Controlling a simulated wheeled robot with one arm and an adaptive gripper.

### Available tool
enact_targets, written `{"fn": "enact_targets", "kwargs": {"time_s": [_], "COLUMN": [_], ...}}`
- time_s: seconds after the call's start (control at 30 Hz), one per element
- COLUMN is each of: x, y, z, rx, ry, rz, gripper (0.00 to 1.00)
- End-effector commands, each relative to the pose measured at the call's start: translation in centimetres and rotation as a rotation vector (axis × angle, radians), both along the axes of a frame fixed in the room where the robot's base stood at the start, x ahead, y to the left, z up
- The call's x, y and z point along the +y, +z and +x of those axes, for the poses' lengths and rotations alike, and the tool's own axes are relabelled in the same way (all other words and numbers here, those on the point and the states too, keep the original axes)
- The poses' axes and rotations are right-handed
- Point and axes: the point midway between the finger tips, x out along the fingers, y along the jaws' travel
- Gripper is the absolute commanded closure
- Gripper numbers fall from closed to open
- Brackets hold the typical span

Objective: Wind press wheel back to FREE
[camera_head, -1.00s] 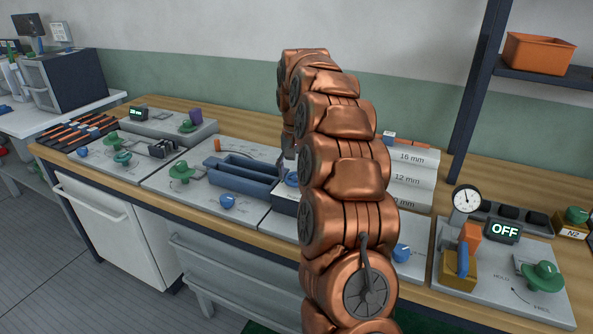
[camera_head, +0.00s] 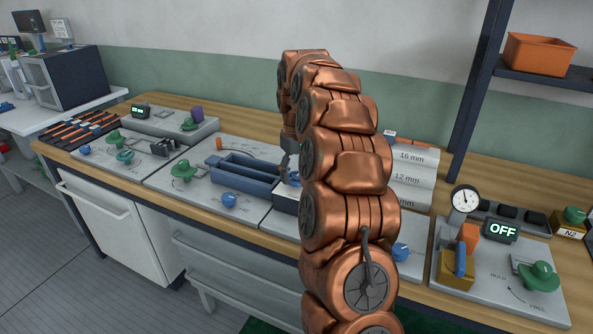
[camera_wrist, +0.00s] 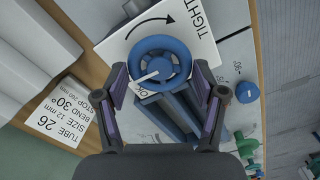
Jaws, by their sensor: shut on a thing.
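The blue press wheel (camera_wrist: 178,48) shows in the wrist view on a white plate lettered "TIGHT" (camera_wrist: 193,17) with a curved black arrow. A white pointer mark on the wheel points to the lower left, toward a partly hidden label. My gripper (camera_wrist: 163,75) has one finger on each side of the wheel and is shut on its rim. In the head view only a bit of the wheel (camera_head: 294,179) shows, beside my copper arm, which hides most of the press. The word FREE on the wheel's plate is not visible.
A card about the tube (camera_wrist: 62,118) lies to the left. On the right of the bench stand a gauge (camera_head: 465,199), an "OFF" display (camera_head: 502,230) and a green knob (camera_head: 539,276).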

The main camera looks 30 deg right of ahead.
Motion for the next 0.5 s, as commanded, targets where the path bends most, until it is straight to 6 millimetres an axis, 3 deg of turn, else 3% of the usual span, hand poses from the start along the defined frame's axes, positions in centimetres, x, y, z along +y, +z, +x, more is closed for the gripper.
{"fn": "enact_targets", "kwargs": {"time_s": [0.5], "x": [-0.02], "y": [0.22], "z": [0.18], "rx": [-0.008], "ry": [0.040], "rz": [-0.003], "gripper": [0.65]}}
